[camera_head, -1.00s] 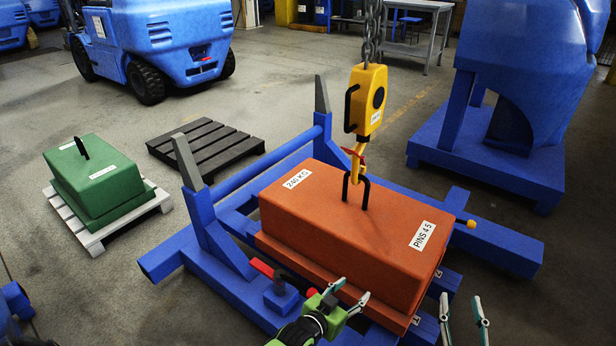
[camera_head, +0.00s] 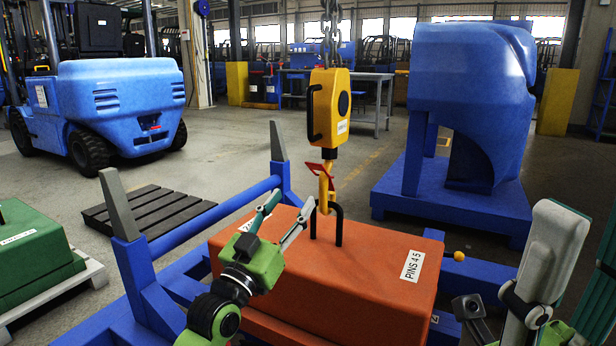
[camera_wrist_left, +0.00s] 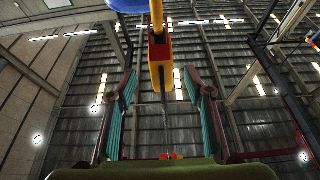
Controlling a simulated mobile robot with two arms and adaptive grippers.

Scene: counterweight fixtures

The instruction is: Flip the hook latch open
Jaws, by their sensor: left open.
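The yellow hook (camera_head: 324,192) hangs below the yellow hook block (camera_head: 328,108) and meets the black lifting loop (camera_head: 339,226) on the orange weight (camera_head: 385,258). The red latch (camera_head: 318,169) sits at the top of the hook, sticking out to the left. My left gripper (camera_head: 291,203) is open and empty, fingers pointing up to the right, left of and below the latch. In the left wrist view, both fingers (camera_wrist_left: 163,110) stand apart, with a yellow and red part (camera_wrist_left: 160,55) between and beyond them. My right gripper (camera_head: 588,215) is open at the right edge, partly cut off.
A blue frame (camera_head: 150,285) with grey-tipped uprights surrounds the weight. A green weight (camera_head: 35,255) stands on a white pallet (camera_head: 85,275) at left. A dark pallet (camera_head: 150,215), a blue forklift (camera_head: 115,105) and a blue counterweight stand (camera_head: 450,195) are behind.

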